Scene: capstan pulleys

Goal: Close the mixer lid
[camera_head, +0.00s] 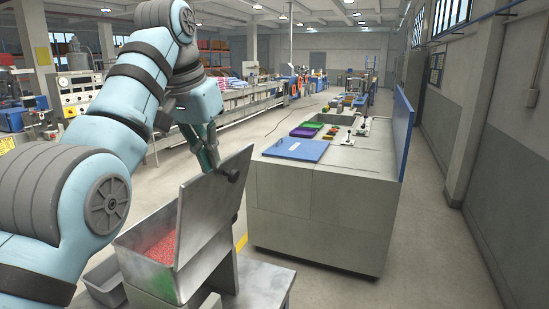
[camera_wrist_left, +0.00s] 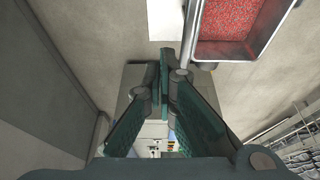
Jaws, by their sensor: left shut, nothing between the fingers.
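The mixer (camera_head: 150,272) is a grey metal box with red granules (camera_head: 163,247) inside. Its lid (camera_head: 210,215) stands open, raised steeply on the right side of the box, with a dark round knob (camera_head: 233,175) near its upper edge. My left gripper (camera_head: 213,158) is at the lid's upper left edge; whether it touches is unclear. It is shut and empty. In the left wrist view, the gripper's dark green fingers (camera_wrist_left: 167,75) are together beside the open box, whose red granules (camera_wrist_left: 228,20) show at the upper right. My right gripper is out of view.
The mixer stands on a grey table (camera_head: 262,285), with a grey tray (camera_head: 103,280) beside it. A large grey cabinet (camera_head: 320,205) with a blue panel (camera_head: 296,149) on top stands close behind to the right. Open floor lies at the far right.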

